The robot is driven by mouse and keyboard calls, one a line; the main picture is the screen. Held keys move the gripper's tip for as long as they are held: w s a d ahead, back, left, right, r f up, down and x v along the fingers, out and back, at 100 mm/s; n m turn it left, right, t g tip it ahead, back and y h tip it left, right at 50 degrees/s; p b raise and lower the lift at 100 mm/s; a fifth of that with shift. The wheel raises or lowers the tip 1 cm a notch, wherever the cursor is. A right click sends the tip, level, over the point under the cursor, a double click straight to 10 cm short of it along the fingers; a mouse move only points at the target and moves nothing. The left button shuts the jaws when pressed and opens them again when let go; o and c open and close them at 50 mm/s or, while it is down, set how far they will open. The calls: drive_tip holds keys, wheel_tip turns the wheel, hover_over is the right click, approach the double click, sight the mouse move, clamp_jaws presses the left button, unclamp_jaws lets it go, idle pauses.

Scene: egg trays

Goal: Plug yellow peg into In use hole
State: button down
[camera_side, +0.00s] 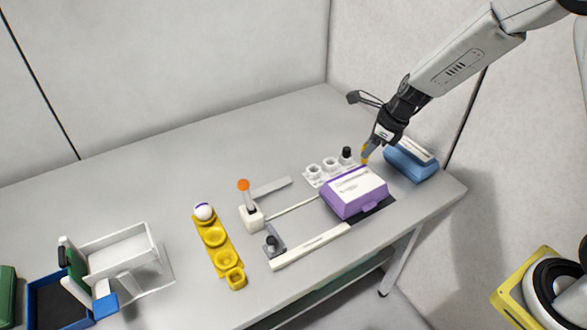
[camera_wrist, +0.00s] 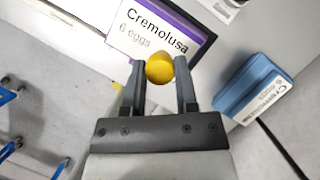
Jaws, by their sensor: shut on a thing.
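My gripper (camera_side: 370,148) is shut on the yellow peg (camera_side: 364,154), just behind the purple egg box and to the right of the hole block. In the wrist view the yellow peg (camera_wrist: 159,69) sits between both fingertips, its rounded end showing. The white hole block (camera_side: 314,179) lies behind the purple box, with round holes in a row and a black peg (camera_side: 346,153) standing at its right end. The labels on the holes are too small to read, so I cannot tell which is In use.
The purple egg box (camera_side: 345,207) is close in front of my gripper. A blue egg box (camera_side: 405,170) stands to the right. A yellow holder (camera_side: 220,250), an orange-topped lever (camera_side: 244,187) and a white stand (camera_side: 125,250) are to the left. The back left tabletop is clear.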

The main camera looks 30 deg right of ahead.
drive_tip(key=w+a+f, duration=0.1)
drive_tip(key=w+f, duration=0.1)
drive_tip(key=w, duration=0.2)
drive_tip(key=w+a+f, duration=0.2)
drive_tip(key=w, duration=0.2)
drive_tip(key=w+a+f, duration=0.2)
drive_tip(key=w, duration=0.2)
drive_tip(key=shift+w+f, duration=0.1)
drive_tip(key=shift+w, duration=0.15)
drive_tip(key=shift+w+a+f, duration=0.3)
drive_tip(key=shift+w+a, duration=0.05)
drive_tip(key=shift+w, duration=0.15)
drive_tip(key=shift+f, duration=0.2)
drive_tip(key=shift+f, duration=2.2)
drive_tip(key=shift+f, duration=0.6)
drive_tip(key=shift+c, duration=1.5)
unclamp_jaws()
